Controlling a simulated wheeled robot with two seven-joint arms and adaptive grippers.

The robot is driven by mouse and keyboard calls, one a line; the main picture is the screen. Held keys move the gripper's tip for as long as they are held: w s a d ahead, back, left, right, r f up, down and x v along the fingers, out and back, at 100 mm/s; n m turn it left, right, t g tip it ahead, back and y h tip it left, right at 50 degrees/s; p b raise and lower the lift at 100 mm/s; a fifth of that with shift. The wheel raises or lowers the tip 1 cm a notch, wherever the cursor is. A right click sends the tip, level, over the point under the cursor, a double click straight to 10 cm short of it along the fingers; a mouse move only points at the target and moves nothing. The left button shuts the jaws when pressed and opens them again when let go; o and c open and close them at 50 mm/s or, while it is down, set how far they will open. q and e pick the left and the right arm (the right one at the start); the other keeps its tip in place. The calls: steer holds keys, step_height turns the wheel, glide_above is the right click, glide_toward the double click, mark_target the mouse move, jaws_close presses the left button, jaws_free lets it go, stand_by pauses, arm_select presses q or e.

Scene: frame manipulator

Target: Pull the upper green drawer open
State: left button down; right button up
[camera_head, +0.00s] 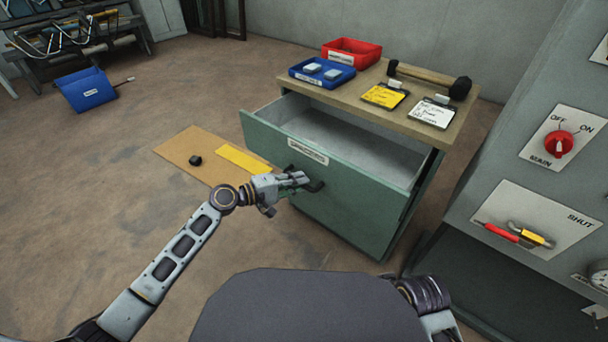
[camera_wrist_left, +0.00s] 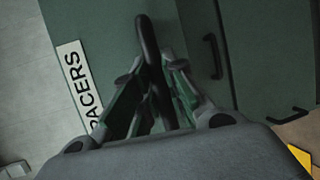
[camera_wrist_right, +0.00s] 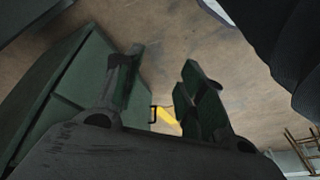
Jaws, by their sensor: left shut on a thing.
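The upper green drawer (camera_head: 330,160) of the cabinet stands pulled out, and its grey inside shows empty. A white label (camera_head: 308,151) is on its front; in the left wrist view the label (camera_wrist_left: 78,90) reads "PACERS" in part. My left gripper (camera_head: 306,182) is shut on the drawer's black handle (camera_head: 316,186). In the left wrist view the handle (camera_wrist_left: 150,50) runs between the two fingers. My right gripper (camera_wrist_right: 160,80) is empty, with its fingers apart, near the side of the green cabinet (camera_wrist_right: 75,85). In the head view the right gripper is hidden.
The cabinet's wooden top (camera_head: 430,85) holds a red bin (camera_head: 352,51), a blue tray (camera_head: 322,73), a hammer (camera_head: 428,78) and cards. A switch panel (camera_head: 560,140) stands close on the right. A cardboard sheet (camera_head: 185,152) and a blue bin (camera_head: 86,90) lie on the floor.

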arm_select(q)
steer(key=s+a, duration=0.1)
steer(key=s, duration=0.1)
steer(key=s+a, duration=0.2)
steer(key=shift+s, duration=0.15)
arm_select(e)
steer(key=shift+d+f, duration=0.1)
steer(key=shift+f, duration=0.45)
arm_select(q)
steer(key=c, duration=1.5)
jaws_free()
steer(key=shift+o, duration=0.2)
arm_select(e)
steer(key=shift+r, duration=0.1)
steer(key=shift+s, duration=0.15)
arm_select(q)
steer(key=shift+a, duration=0.15)
